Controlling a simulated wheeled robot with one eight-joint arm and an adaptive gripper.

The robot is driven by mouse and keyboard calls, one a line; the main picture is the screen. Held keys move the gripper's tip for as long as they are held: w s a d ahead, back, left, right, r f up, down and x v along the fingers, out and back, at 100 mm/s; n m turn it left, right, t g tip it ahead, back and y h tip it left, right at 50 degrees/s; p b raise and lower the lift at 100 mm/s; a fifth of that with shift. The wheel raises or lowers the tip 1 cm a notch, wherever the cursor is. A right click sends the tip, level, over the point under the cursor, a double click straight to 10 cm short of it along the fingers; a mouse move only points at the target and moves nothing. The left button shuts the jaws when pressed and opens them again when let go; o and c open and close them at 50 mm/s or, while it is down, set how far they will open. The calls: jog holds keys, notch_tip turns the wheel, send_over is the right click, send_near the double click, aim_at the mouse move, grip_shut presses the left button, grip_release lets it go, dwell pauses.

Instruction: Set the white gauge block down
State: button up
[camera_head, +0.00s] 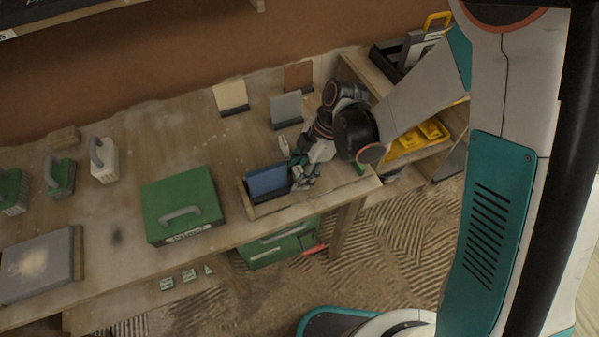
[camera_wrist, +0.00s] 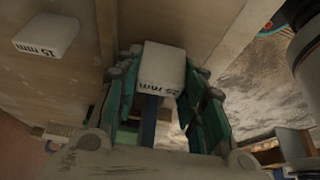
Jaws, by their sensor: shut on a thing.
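In the head view my gripper (camera_head: 301,170) is low over the right end of the workbench, beside a blue panel (camera_head: 267,181). The held block is not clear there, hidden by the gripper. I cannot tell whether its underside touches anything. A second white block (camera_wrist: 47,33), also marked "15 mm", lies apart on the wooden surface at the upper left of the wrist view.
A wooden tray (camera_head: 246,200) holds the blue panel near the workbench's (camera_head: 120,207) front edge. A green case (camera_head: 183,204) stands to its left. Upright sample boards, including a grey one (camera_head: 286,110), stand behind. Yellow bins (camera_head: 433,130) are on a shelf at right.

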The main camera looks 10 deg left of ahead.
jog(key=shift+f, duration=0.1)
jog(key=o, duration=1.1)
jog(key=shift+o, duration=0.2)
jog(key=p+v, duration=0.4)
jog(key=v, duration=0.8)
